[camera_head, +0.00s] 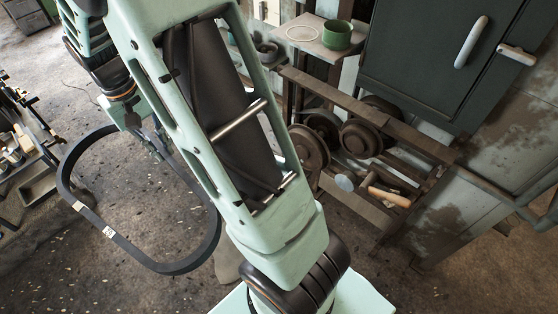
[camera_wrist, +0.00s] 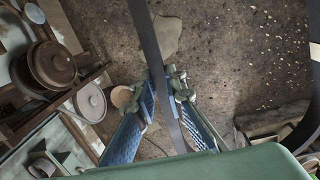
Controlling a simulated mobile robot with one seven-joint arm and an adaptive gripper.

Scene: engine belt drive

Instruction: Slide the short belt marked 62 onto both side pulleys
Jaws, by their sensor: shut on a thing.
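A black belt (camera_head: 150,262) hangs as a wide open loop at the left of the head view, clear of the rack. It carries small white labels, too small to read. In the wrist view a flat belt strand (camera_wrist: 148,35) runs between the two fingers of my gripper (camera_wrist: 167,80), which are shut on it. My gripper also shows in the head view (camera_head: 150,145), small and partly unclear, at the loop's upper side. Brown wheels like pulleys (camera_head: 309,148) sit on the rack at centre right; I cannot tell whether these are the side pulleys.
A rack (camera_head: 415,146) holds the wheels, with a wooden-handled tool (camera_head: 388,196) on it. A green pot (camera_head: 337,35) stands on a shelf above. A dark cabinet (camera_head: 420,60) stands at right. A cluttered bench (camera_head: 38,185) is at left. The floor below the belt is mostly clear.

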